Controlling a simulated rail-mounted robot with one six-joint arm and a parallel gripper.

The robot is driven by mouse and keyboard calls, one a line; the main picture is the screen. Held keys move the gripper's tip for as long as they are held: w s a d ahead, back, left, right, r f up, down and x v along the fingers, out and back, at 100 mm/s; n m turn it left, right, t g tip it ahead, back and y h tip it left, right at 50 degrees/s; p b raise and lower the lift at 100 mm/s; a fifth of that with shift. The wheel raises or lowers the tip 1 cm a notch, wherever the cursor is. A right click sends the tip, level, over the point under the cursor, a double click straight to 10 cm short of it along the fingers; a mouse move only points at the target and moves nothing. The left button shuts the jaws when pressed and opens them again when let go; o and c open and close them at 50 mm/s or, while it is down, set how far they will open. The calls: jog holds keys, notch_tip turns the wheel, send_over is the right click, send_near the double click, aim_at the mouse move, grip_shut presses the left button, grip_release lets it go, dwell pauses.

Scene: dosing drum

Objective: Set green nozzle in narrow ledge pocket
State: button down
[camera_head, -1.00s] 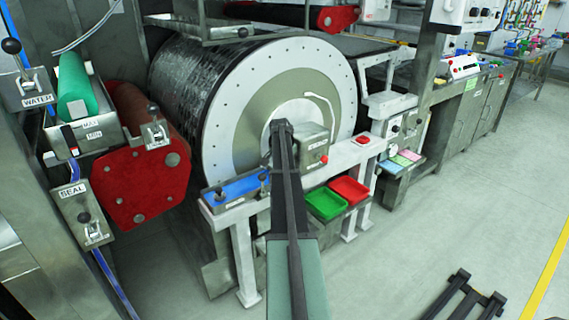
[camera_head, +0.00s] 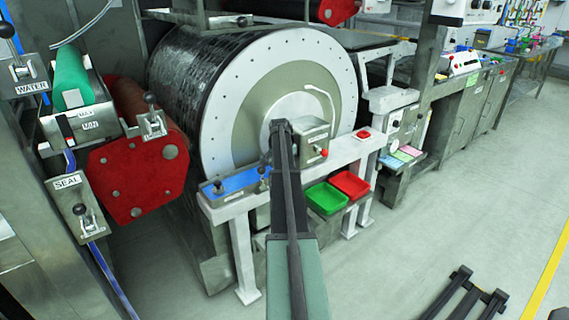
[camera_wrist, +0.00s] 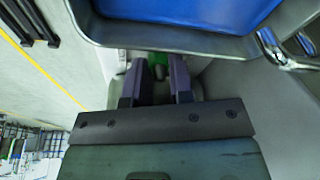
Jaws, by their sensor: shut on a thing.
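In the wrist view, my gripper (camera_wrist: 158,72) has its two dark fingers closed on a small green piece, the green nozzle (camera_wrist: 158,59). Only a little of the nozzle shows between the fingertips. A blue-lined tray (camera_wrist: 190,38) with a grey rim lies just beyond the fingertips; I cannot tell whether anything touches it. The blue tray (camera_head: 240,184) shows on this ledge, left of my arm. I cannot make out the narrow pocket.
The large drum (camera_head: 234,120) stands behind the ledge. A grey box with a red button (camera_head: 324,152) is right of my arm. Green (camera_head: 326,198) and red (camera_head: 350,184) trays sit lower right. A red plate (camera_head: 138,180) stands left. Floor at right is mostly open.

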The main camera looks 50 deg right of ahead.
jog(key=shift+f, duration=0.25)
jog(key=c, duration=0.9)
grip_release()
jog(key=shift+r, duration=0.1)
jog(key=p+v, duration=1)
jog(key=shift+r, duration=0.4)
